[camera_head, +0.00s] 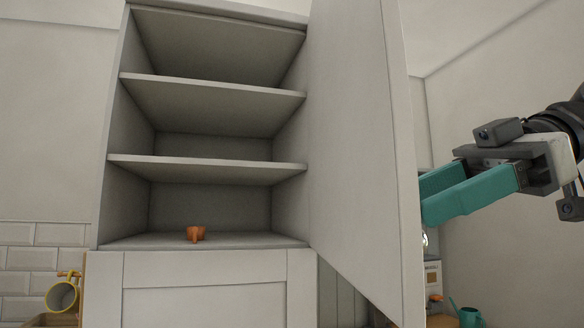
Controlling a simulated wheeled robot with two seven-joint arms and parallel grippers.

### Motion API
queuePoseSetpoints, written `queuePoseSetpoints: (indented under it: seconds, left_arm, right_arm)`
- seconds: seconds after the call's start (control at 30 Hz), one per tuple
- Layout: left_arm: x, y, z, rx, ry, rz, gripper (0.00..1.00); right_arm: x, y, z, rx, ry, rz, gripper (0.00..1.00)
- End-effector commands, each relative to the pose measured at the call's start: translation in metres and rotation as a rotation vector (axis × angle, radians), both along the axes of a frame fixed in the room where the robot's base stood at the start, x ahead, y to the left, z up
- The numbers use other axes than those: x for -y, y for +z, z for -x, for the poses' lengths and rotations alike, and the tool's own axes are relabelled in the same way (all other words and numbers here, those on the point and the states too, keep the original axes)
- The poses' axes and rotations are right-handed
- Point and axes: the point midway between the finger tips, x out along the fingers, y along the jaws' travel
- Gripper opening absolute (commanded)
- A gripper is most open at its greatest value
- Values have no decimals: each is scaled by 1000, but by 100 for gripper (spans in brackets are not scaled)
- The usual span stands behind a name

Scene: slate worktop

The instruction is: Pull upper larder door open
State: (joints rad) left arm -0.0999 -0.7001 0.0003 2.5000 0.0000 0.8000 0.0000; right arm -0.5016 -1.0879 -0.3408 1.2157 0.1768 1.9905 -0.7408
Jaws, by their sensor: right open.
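The upper larder door (352,130) stands wide open, hinged on the right side of the cupboard and swung out towards me. The larder's shelves (212,92) are in plain view. My right gripper (428,200) is at the door's free edge, on its right side, with its teal fingers pointing left. Its fingers are apart, and their tips are at or just behind the door edge; I cannot tell if they touch it. The door's handle is not clearly visible. My left gripper is not in view.
A small orange cup (196,233) sits on the larder's bottom shelf. A closed lower door (205,300) is below. A yellow mug (63,295) is at the lower left. A teal watering can (467,315) is at the lower right.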

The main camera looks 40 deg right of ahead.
Motion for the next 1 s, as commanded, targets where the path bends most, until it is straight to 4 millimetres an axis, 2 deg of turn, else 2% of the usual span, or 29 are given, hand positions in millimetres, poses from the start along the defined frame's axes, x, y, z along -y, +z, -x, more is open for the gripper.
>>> queuePoseSetpoints:
  seconds: [0.4, 0.6, 0.8, 1.0]
  left_arm:
    - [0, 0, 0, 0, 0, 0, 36]
    - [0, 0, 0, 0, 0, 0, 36]
    - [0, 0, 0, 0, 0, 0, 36]
    - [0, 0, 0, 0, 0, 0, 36]
  right_arm:
    - [-91, 7, 3, -3, -3, 3, 50]
    - [-129, 11, 4, -1, -4, 3, 50]
    - [-146, 13, 4, -1, -3, 1, 50]
    - [-149, 13, 4, 0, -2, 0, 50]
